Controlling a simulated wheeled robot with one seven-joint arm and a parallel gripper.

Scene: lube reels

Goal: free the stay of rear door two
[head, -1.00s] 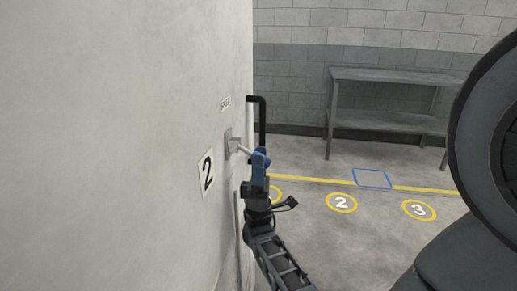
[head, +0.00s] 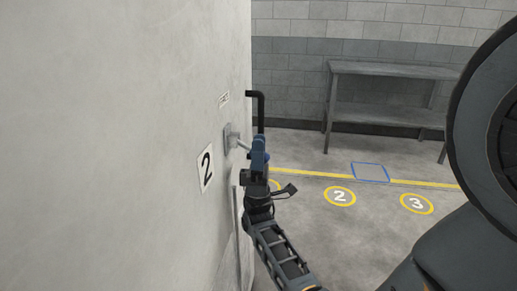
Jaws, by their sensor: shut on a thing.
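The pale door or panel (head: 120,120) fills the left, with a "2" sign (head: 206,168) on its face. A grey lever (head: 239,141) sticks out from a small grey plate (head: 230,137) to the right of the sign. My gripper (head: 259,150), with blue fingers, is shut at the outer end of the lever; the fingers hide the exact contact. A thin upright rod or edge (head: 237,225) shows below the lever. I cannot tell which part is the stay.
A black bent bar (head: 260,105) stands just behind my gripper. A small label (head: 223,99) sits above the lever. A grey two-level bench (head: 385,72) stands by the block wall. Yellow numbered floor circles (head: 339,196) and a blue square outline (head: 370,172) lie on open floor.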

